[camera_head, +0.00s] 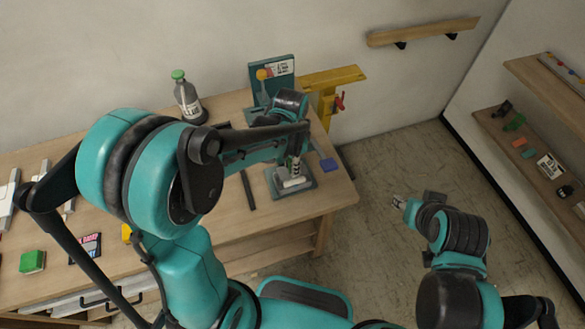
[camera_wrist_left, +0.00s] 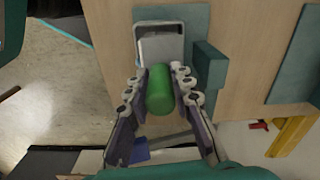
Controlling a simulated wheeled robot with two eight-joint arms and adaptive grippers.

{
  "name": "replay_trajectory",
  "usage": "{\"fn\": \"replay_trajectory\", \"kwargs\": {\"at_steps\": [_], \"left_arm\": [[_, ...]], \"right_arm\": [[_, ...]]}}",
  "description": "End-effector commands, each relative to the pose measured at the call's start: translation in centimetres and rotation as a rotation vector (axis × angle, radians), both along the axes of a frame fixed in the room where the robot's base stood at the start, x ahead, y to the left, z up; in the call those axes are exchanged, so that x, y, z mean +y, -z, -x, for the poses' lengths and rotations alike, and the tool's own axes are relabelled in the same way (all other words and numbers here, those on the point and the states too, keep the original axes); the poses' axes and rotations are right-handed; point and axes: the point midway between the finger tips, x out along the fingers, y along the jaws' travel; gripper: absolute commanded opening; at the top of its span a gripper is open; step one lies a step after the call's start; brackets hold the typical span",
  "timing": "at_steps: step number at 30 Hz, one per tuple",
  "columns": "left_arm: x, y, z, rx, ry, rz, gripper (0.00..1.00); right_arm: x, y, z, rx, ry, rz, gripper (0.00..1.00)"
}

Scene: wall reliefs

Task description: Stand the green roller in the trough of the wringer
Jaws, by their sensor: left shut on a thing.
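The green roller (camera_wrist_left: 160,90) sits between the fingers of my left gripper (camera_wrist_left: 160,88) in the left wrist view, and the gripper is shut on it. The wringer (camera_wrist_left: 210,66) is a teal piece with a pale grey trough (camera_wrist_left: 160,46), just beyond the roller's far end. I cannot tell whether the roller touches the trough. In the head view my left gripper (camera_head: 295,168) is over the wringer (camera_head: 305,187) near the table's right end; the roller is not clear there. My right gripper (camera_head: 398,202) is off the table; its jaw state is unclear.
The wooden table (camera_head: 330,195) also bears a grey bottle with a green cap (camera_head: 187,98), a dark bar (camera_head: 248,190), a blue block (camera_head: 328,165) and a green block (camera_head: 32,261). A yellow bracket (camera_head: 335,78) is behind. Shelves (camera_head: 535,150) stand right; the floor between is clear.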

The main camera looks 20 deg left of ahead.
Motion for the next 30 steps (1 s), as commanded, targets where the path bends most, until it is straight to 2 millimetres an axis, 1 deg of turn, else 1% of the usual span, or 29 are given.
{"fn": "replay_trajectory", "kwargs": {"at_steps": [1, 3, 10, 21, 24, 25, 26, 27, 30], "left_arm": [[0.0, 1.0, -0.1, 0.000, 0.000, 0.000, 0.00], [0.0, 1.3, 0.0, 0.000, 0.000, 0.000, 0.00], [0.0, 1.2, 0.0, 0.000, 0.000, 0.000, 0.00], [0.0, 2.5, 0.0, 0.000, 0.000, 0.000, 0.00], [0.0, 2.5, 0.0, 0.000, 0.000, 0.000, 0.00], [0.0, 2.5, 0.0, 0.000, 0.000, 0.000, 0.25], [0.0, 2.5, 0.0, 0.000, 0.000, 0.000, 0.33], [0.0, 2.5, 0.0, 0.000, 0.000, 0.000, 0.43], [0.0, 2.5, 0.0, 0.000, 0.000, 0.000, 0.43]], "right_arm": [[0.0, 0.5, 0.0, 0.000, 0.000, 0.000, 0.40], [0.0, 0.5, 0.0, 0.000, 0.000, 0.000, 0.40], [0.0, 0.5, 0.0, 0.000, 0.000, 0.000, 0.40], [0.0, 1.6, 0.0, 0.000, 0.000, 0.000, 0.40], [0.0, 1.6, 0.0, 0.000, 0.000, 0.000, 0.40], [0.0, 1.6, 0.0, 0.000, 0.000, 0.000, 0.40], [0.0, 1.6, 0.0, 0.000, 0.000, 0.000, 0.40], [0.0, 1.6, 0.0, 0.000, 0.000, 0.000, 0.40], [0.0, 1.5, 0.0, 0.000, 0.000, 0.000, 0.40]]}}
